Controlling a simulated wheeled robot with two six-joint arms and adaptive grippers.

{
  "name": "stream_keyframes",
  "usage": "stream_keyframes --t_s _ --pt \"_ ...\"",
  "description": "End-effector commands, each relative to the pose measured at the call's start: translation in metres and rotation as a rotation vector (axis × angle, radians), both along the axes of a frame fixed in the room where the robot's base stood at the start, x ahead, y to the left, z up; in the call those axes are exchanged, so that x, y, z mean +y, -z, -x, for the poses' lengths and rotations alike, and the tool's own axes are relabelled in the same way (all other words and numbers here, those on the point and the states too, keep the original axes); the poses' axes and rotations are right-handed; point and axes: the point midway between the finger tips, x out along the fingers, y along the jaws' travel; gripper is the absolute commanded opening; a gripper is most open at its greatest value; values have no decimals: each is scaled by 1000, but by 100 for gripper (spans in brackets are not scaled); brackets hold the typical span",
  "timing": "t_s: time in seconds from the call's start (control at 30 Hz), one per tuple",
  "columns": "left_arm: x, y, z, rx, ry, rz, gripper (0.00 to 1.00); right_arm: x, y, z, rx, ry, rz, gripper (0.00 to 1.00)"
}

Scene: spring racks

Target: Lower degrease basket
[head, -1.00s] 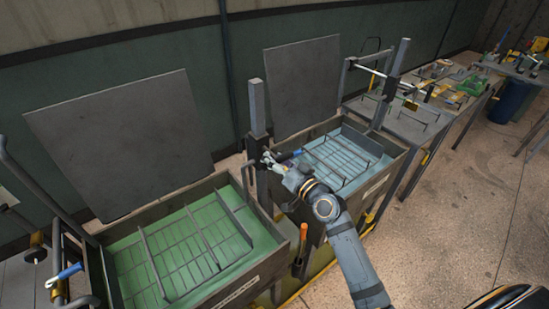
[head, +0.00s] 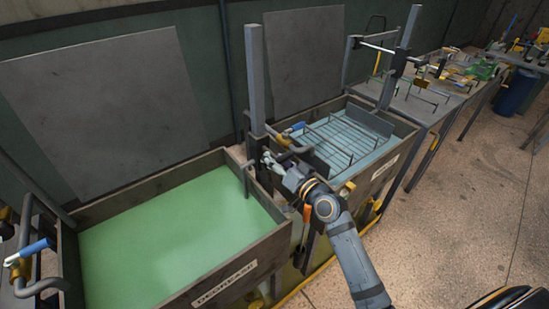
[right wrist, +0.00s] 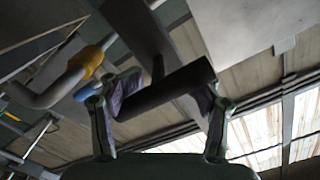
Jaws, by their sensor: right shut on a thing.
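The degrease tank (head: 228,274) holds opaque green liquid (head: 170,235). Its basket is hidden; only a dark hanger rod (head: 245,181) shows, entering the liquid near the tank's right side. A grey upright post (head: 256,80) stands between the two tanks. My right gripper (head: 268,160) is at the lower part of this post. In the right wrist view its fingers (right wrist: 160,92) are shut on a dark cylindrical handle (right wrist: 165,88) that lies across between them. My left gripper is not in view.
A second tank (head: 400,150) to the right holds bluish liquid and a visible wire basket (head: 345,140). Pipes with a blue-handled valve (head: 38,247) are at the left. Grey panels (head: 110,110) stand behind.

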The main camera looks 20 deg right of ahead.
Motion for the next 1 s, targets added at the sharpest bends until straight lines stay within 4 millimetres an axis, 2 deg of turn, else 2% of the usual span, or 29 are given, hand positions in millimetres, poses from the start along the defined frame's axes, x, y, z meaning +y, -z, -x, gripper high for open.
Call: stream_keyframes --t_s 0.17,0.2,0.37,0.4,0.73,0.83,1.0 --pt "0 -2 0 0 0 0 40 -1 -2 0 -5 2 20 0" --pt "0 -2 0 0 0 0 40 -1 -2 0 -5 2 19 60" --pt "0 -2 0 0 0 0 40 -1 -4 0 -8 2 16 81" --pt "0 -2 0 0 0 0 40 -1 -4 0 -7 2 14 84" --pt "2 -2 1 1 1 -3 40 -2 -4 2 -7 2 9 84" --pt "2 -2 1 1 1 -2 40 -6 -3 15 -6 3 14 84" --pt "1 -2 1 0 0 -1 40 -18 -3 48 -5 -1 17 84"
